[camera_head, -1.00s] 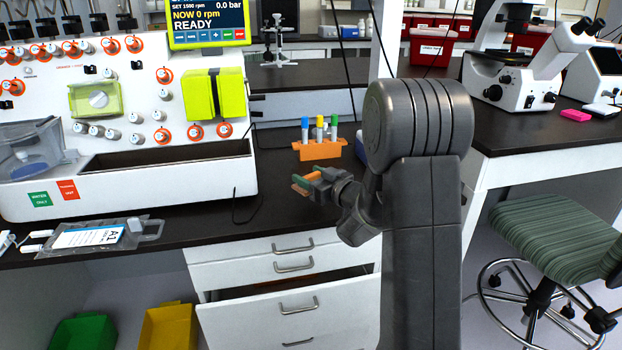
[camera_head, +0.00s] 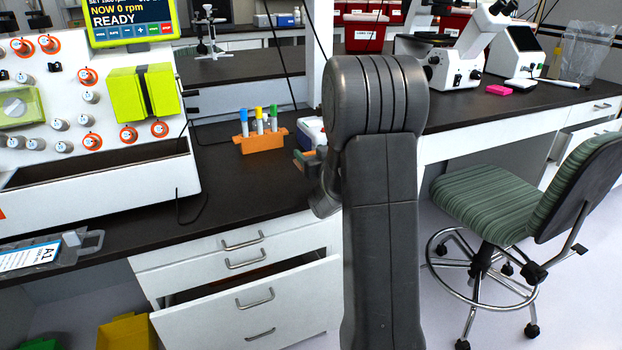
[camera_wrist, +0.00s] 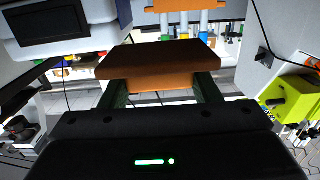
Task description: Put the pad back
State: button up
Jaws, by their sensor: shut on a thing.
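My gripper (camera_head: 306,160) is over the bench, beside the orange tube rack and mostly hidden behind my own arm in the head view. In the wrist view my gripper (camera_wrist: 160,90) has its two dark green fingers shut on a flat orange-brown pad (camera_wrist: 160,62). The pad is held crosswise at the fingertips and looks clear of other things there. In the head view the pad is too small and covered to make out clearly.
An orange rack (camera_head: 262,142) with several capped tubes stands on the bench beside my gripper. The white processor (camera_head: 110,190) is at left. A drawer (camera_head: 250,300) is partly open below. A pink item (camera_head: 498,89) lies by the microscope. A green-striped chair (camera_head: 490,195) stands at right.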

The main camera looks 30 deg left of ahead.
aim_at(311, 183)
jog(key=shift+f+b, duration=0.5)
jog(key=shift+f, duration=2.65)
jog(key=shift+c, duration=0.2)
jog(key=shift+f+b, duration=0.25)
jog(key=shift+b, duration=0.05)
jog(key=o, duration=1.4)
jog(key=shift+r, duration=0.1)
jog(key=shift+r+p, duration=0.25)
jog(key=shift+p, duration=0.15)
jog(key=v, duration=1.2)
jog(key=shift+s, duration=0.1)
